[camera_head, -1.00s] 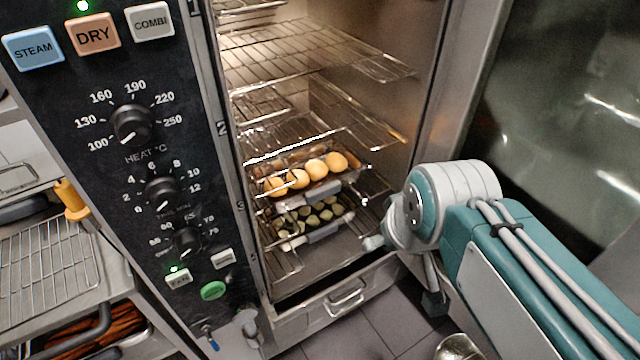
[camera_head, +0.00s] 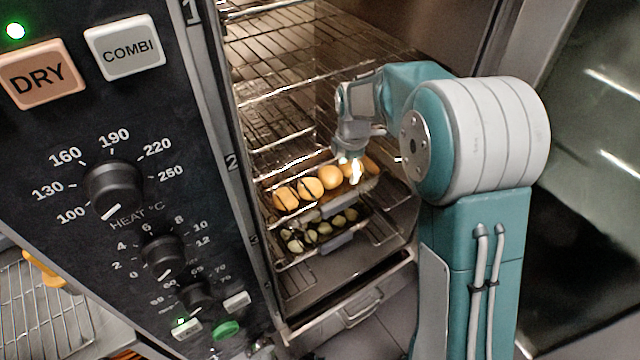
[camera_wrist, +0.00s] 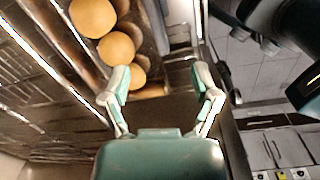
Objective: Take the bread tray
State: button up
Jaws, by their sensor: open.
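The bread tray (camera_head: 327,209) sits on a rack inside the open oven, with several round golden buns on it. A bun (camera_head: 330,177) shows near its middle, and a grey handle piece is at its front edge. In the wrist view, buns (camera_wrist: 117,48) lie in a row at the upper left, on the tray. My gripper (camera_wrist: 160,80) is open and empty in the wrist view, its left finger in front of the buns and its right finger over the tray's outer side. In the head view my gripper (camera_head: 350,172) is small, just above the right part of the tray.
Wire racks (camera_head: 290,60) fill the oven above. The oven's control panel (camera_head: 120,180) stands close on the left. A drawer handle (camera_head: 362,312) is below the opening. The open door is at right.

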aim_at(339, 199)
jog(key=f, duration=0.1)
jog(key=w+a+f+n, duration=0.1)
jog(key=f, duration=0.1)
jog(key=f+n, duration=0.1)
jog(key=shift+w+a+f+g, duration=0.25)
jog(key=shift+w+g, duration=0.05)
jog(key=shift+w, duration=0.05)
jog(key=f, duration=0.4)
jog(key=shift+a+f, duration=0.2)
jog(key=shift+f, duration=0.15)
jog(key=f, duration=0.6)
jog(key=shift+s+d, duration=0.2)
jog(key=shift+r, duration=0.1)
grip_shut()
